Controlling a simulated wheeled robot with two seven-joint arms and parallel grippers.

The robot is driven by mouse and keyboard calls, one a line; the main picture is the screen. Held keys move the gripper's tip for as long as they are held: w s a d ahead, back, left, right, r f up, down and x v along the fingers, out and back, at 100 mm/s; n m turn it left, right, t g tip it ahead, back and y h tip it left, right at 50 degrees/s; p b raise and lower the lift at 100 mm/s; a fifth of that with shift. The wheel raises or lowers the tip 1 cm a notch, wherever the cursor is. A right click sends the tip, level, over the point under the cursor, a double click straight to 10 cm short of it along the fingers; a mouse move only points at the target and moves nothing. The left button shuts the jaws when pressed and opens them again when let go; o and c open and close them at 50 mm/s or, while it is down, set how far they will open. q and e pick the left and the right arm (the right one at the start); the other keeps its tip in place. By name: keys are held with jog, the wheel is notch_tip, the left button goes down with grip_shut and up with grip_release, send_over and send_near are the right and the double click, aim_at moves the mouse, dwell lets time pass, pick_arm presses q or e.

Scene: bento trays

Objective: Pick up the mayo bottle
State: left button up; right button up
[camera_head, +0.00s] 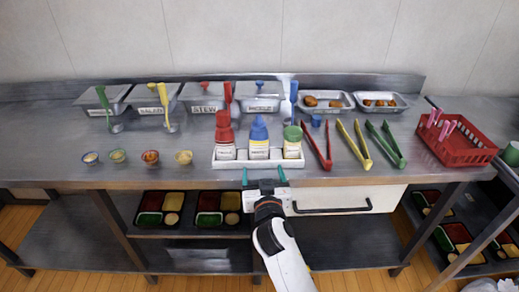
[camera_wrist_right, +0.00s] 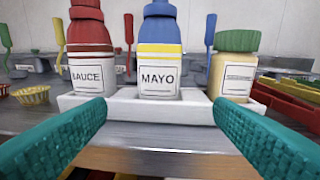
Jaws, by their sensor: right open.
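The mayo bottle (camera_head: 259,139) has a blue cap, a yellow band and a white label. It stands upright in the middle of a white tray (camera_head: 229,164) on the counter. In the right wrist view the mayo bottle (camera_wrist_right: 159,62) is centred and its label reads MAYO. My right gripper (camera_head: 263,174) is at the counter's front edge, just in front of the tray. Its teal fingers (camera_wrist_right: 160,106) are spread wide, open and empty, pointing at the bottle without touching it. My left gripper is not in view.
A red sauce bottle (camera_head: 224,138) and a green-capped jar (camera_head: 292,142) flank the mayo closely in the tray. Red tongs (camera_head: 317,145) lie to the right, small bowls (camera_head: 150,157) to the left. Lidded steel containers (camera_head: 205,95) stand behind. A red basket (camera_head: 457,150) sits far right.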

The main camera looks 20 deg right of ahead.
aim_at(260, 148)
jog(key=shift+t, duration=0.4)
jog(key=w+r, duration=0.1)
jog(key=w, duration=0.3)
jog(key=w+d+r, duration=0.1)
jog(key=w, duration=0.1)
jog(key=shift+w+r, duration=0.1)
jog(key=shift+r, duration=0.25)
jog(key=shift+p+x, duration=0.5)
jog(key=shift+x, duration=2.45)
jog(key=shift+c, duration=0.6)
jog(key=shift+r, duration=0.1)
jog(key=c, duration=0.6)
